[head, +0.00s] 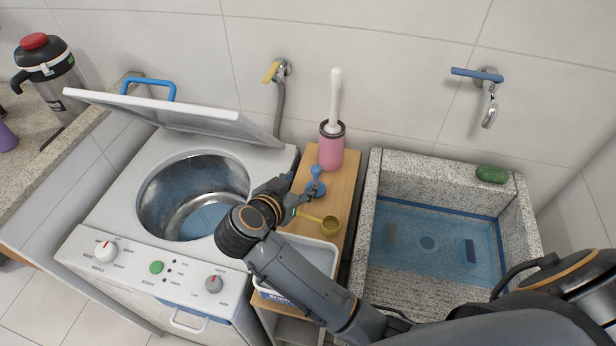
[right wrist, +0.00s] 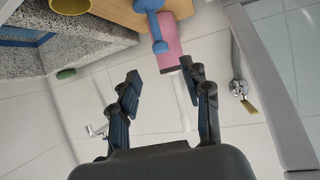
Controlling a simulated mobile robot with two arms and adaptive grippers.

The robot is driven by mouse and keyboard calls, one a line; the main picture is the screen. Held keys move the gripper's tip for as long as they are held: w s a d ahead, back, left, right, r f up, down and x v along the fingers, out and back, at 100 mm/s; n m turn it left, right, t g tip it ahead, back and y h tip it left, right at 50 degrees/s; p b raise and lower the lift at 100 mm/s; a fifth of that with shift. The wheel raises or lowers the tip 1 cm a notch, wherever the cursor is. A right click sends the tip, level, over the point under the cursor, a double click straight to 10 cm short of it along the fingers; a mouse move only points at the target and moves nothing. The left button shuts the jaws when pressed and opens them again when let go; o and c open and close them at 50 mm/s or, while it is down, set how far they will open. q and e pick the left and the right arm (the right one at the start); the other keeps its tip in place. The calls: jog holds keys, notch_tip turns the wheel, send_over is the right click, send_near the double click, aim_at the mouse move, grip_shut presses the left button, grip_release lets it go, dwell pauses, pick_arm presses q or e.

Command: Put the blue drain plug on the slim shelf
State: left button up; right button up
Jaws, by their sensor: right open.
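The blue drain plug (head: 316,184) stands upright on the wooden top of the slim shelf (head: 344,186), between the washer and the sink, in front of the pink brush holder. It also shows at the top of the right wrist view (right wrist: 152,18), beyond my fingertips. My right gripper (head: 301,190) is open and empty, just left of the plug in the head view. In the right wrist view the open fingers (right wrist: 162,86) have nothing between them, and the plug looks apart from them. My left gripper is not in view.
A pink brush holder (head: 330,152) with a white brush, a yellow scoop (head: 329,225) and a white tub (head: 318,256) stand around the plug. The open washer (head: 110,237) is left, its lid (head: 190,116) raised. The stone sink (head: 368,215) with a green item (head: 491,174) is right.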

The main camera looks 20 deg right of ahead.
jog(key=v, duration=0.3)
jog(key=shift+s+a+r, duration=0.1)
jog(key=shift+s+a, duration=0.05)
jog(key=shift+a, duration=0.05)
dwell(0.4)
